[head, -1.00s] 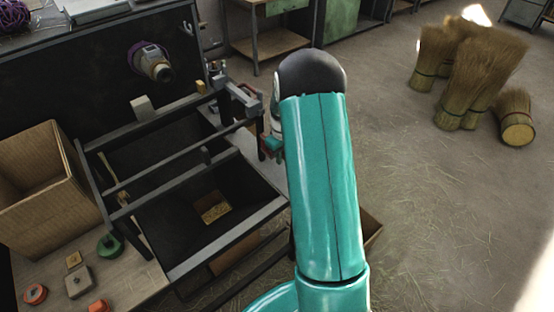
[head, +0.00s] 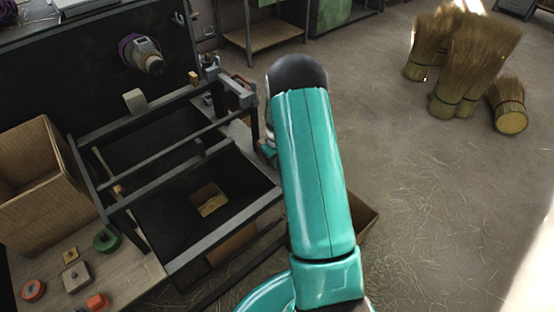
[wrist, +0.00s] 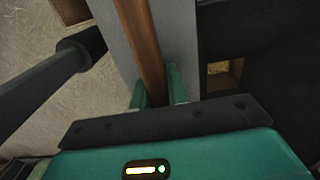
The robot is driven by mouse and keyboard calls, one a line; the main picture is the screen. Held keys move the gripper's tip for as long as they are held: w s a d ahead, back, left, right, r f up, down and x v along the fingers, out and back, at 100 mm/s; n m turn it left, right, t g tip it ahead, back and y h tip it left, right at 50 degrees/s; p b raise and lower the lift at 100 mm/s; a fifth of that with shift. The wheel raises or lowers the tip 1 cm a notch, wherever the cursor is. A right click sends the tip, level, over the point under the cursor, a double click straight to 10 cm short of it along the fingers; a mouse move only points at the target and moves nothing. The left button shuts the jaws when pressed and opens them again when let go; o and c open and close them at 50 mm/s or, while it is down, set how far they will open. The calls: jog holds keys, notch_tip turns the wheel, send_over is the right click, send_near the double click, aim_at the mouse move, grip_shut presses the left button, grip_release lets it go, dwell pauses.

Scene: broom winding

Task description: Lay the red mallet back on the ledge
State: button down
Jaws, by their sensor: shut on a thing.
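In the wrist view my gripper (wrist: 158,92) is shut on a brown wooden handle (wrist: 148,45), which I take to be the mallet's. The handle runs up and out of the picture, so the red head is out of sight. A flat grey strip (wrist: 112,30) lies beneath the handle, and it may be the ledge. I cannot tell if the handle touches it. In the head view my arm hides most of my gripper; only a small teal part (head: 268,150) shows beside the arm.
A dark frame with grey bars (head: 225,232) stands left of my arm, over a dark trough. A cardboard box (head: 40,175) and a bench with a green spool (head: 106,240) are at the left. Broom bundles (head: 465,65) stand at the back right. The floor between is open.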

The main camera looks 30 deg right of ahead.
jog(key=c, duration=1.3)
grip_release()
jog(key=shift+r, duration=0.1)
notch_tip(320, 180, up, 14)
jog(key=shift+w+f, duration=0.1)
jog(key=shift+f, duration=0.05)
